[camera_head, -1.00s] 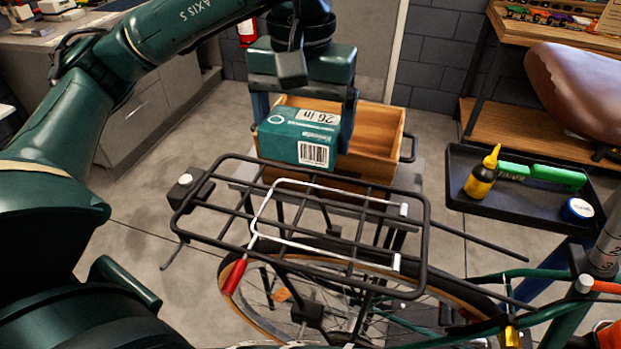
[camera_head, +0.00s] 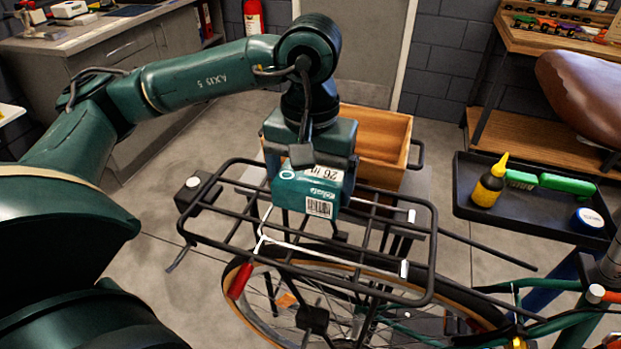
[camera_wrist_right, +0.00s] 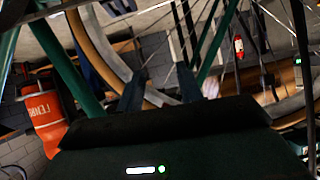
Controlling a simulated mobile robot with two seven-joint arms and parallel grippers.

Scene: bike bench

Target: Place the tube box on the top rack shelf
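The tube box (camera_head: 312,196), teal and white with a barcode and "26 in" on it, shows in the head view. My left gripper (camera_head: 308,178) is shut on it, one finger on each side, and holds it over the black bike rack (camera_head: 434,245). The box looks close to the rack's top rails; I cannot tell whether it touches them. A white elastic strap (camera_head: 330,254) crosses the rack in front of the box. My right gripper (camera_wrist_right: 160,90) shows in the right wrist view, with its fingers apart and nothing between them, near the bike's wheel (camera_wrist_right: 98,50).
A wooden crate (camera_head: 385,140) stands behind the rack. A black tray (camera_head: 540,215) at the right holds a yellow bottle (camera_head: 488,186), a green tool and a round tin. The brown saddle (camera_head: 585,95) is at the far right. An orange bottle (camera_wrist_right: 42,110) shows in the right wrist view.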

